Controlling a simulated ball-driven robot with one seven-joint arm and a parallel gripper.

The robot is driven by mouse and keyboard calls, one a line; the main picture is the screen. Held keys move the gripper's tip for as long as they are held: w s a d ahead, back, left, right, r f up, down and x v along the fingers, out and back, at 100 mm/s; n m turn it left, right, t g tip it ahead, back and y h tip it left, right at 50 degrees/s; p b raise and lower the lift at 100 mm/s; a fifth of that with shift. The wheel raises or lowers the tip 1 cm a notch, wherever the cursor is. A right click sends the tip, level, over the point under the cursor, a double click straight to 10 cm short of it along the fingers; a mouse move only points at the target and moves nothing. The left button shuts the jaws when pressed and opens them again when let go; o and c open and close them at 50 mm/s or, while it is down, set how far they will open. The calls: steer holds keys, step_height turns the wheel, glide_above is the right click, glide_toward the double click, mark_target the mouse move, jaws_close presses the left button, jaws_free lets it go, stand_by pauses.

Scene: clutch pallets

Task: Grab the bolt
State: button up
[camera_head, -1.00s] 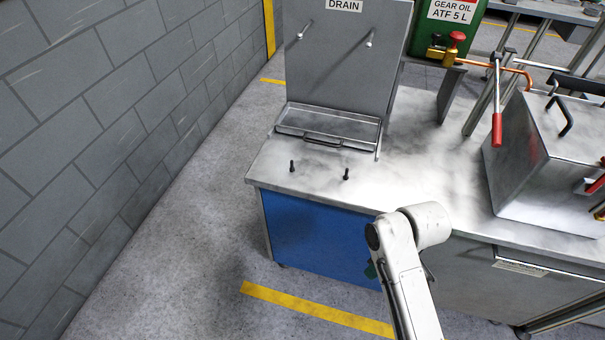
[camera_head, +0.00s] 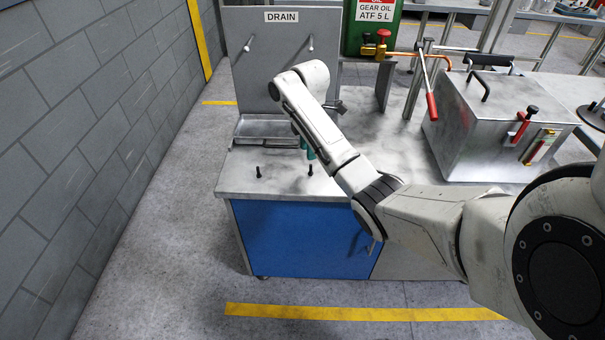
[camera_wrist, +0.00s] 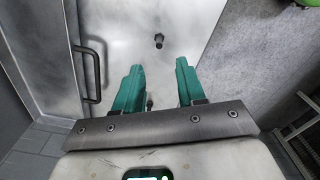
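Two small dark bolts stand upright on the metal bench top, a left bolt (camera_head: 258,172) and a right bolt (camera_head: 310,170). My gripper (camera_head: 307,150) hangs over the bench just above the right bolt, its green fingers partly hidden by my arm. In the wrist view my gripper (camera_wrist: 158,66) has its two green fingers apart, with nothing held. One bolt (camera_wrist: 158,41) shows beyond the fingertips. The other bolt (camera_wrist: 149,102) shows in the gap between the fingers, nearer the left one and partly covered by the gripper body.
A shallow metal tray (camera_head: 262,125) with a handle lies behind the bolts, below the upright DRAIN panel (camera_head: 262,45). A metal box (camera_head: 490,135) with levers stands on the right. A green oil can (camera_head: 370,40) is at the back. The bench's left front corner is clear around the bolts.

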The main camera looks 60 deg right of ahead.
mark_target(311, 165)
steer(key=f, duration=0.8)
steer(key=shift+s+d+f, duration=0.1)
steer(key=shift+s+d, duration=0.2)
jaws_close()
